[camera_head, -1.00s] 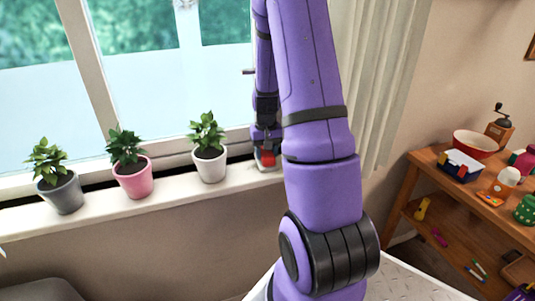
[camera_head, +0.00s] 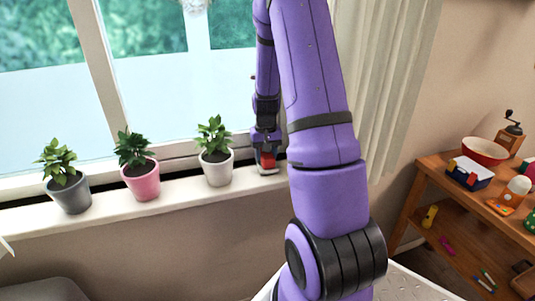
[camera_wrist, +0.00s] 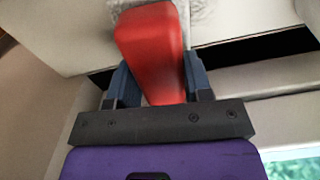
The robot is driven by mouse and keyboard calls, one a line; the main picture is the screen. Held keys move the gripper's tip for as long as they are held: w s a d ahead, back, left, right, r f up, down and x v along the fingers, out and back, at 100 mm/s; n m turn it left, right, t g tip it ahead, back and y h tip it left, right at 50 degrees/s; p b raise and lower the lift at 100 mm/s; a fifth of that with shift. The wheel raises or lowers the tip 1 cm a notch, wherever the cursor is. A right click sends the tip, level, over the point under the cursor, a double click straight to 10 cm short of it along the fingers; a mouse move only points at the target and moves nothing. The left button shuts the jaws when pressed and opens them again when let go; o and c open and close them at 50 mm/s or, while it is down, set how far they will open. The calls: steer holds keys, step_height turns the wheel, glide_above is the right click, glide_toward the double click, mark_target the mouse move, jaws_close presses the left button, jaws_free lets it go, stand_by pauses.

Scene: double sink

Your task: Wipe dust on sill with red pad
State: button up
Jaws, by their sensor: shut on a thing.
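My gripper (camera_head: 266,152) is shut on the red pad (camera_head: 267,161), low at the window sill (camera_head: 110,209), just right of the white pot. In the wrist view the gripper's blue-grey fingers (camera_wrist: 155,85) stand on both sides of the red pad (camera_wrist: 150,45). A fuzzy grey patch (camera_wrist: 204,16) shows beyond the pad on the pale sill (camera_wrist: 262,17). I cannot tell whether this patch is dust or the pad's underside. The pad looks on or very near the sill; exact contact is hidden. My arm covers the sill's right end.
A grey pot (camera_head: 69,194), a pink pot (camera_head: 141,182) and a white pot (camera_head: 217,171) with plants stand in a row on the sill. The window pane (camera_head: 150,95) rises behind. A curtain (camera_head: 375,90) and a cluttered wooden shelf (camera_head: 433,160) are at the right.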

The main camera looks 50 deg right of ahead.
mark_target(264, 157)
steer(key=shift+s+a+f, duration=0.1)
steer(key=shift+s+a, duration=0.45)
steer(key=shift+s, duration=0.4)
steer(key=shift+s+a+f, duration=0.15)
steer(key=shift+s+a, duration=0.45)
steer(key=shift+s, duration=0.4)
steer(key=shift+s+a+f, duration=0.1)
steer(key=shift+s+a, duration=0.45)
steer(key=shift+s, duration=0.4)
steer(key=shift+w+a, duration=0.4)
steer(key=shift+a, duration=0.35)
steer(key=shift+w+d+r, duration=0.15)
steer(key=shift+w+d, duration=0.35)
steer(key=shift+w, duration=0.35)
steer(key=shift+w+d+r, duration=0.1)
steer(key=shift+w+d, duration=0.35)
steer(key=shift+w, duration=0.35)
steer(key=shift+w+d+f, duration=0.1)
steer(key=shift+w+d, duration=0.35)
steer(key=shift+w, duration=0.25)
steer(key=shift+w+d, duration=0.45)
steer(key=shift+w, duration=0.25)
